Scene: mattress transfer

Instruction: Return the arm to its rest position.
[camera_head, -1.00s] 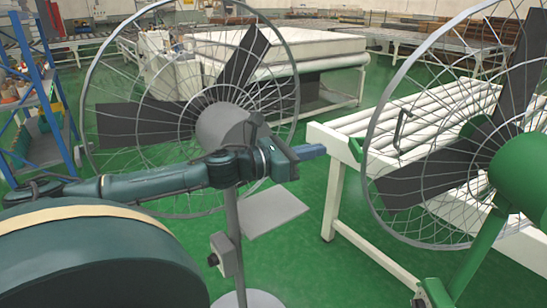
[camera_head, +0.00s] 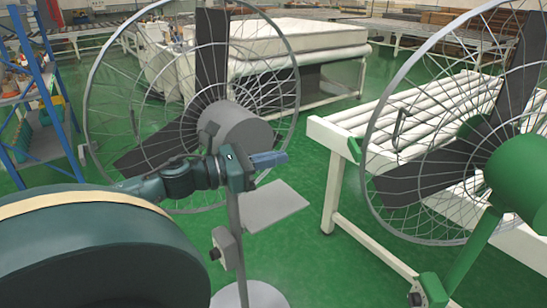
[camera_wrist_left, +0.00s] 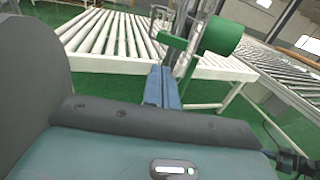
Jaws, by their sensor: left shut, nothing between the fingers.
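My left arm comes in from the left in the head view, low in front of the grey pedestal fan. Its gripper (camera_head: 270,159) has blue fingers that are shut and empty, pointing right. In the left wrist view the same gripper (camera_wrist_left: 161,88) shows its blue fingers together, with nothing between them. The floor and roller table lie beyond them. My right gripper is in neither view.
The grey fan (camera_head: 243,130) stands close around my left forearm in the picture. A green fan (camera_head: 520,172) stands at the right before a white roller table (camera_head: 400,125). A mattress (camera_head: 275,38) lies on a machine behind. A blue shelf (camera_head: 45,90) stands at the left. Green floor shows between them.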

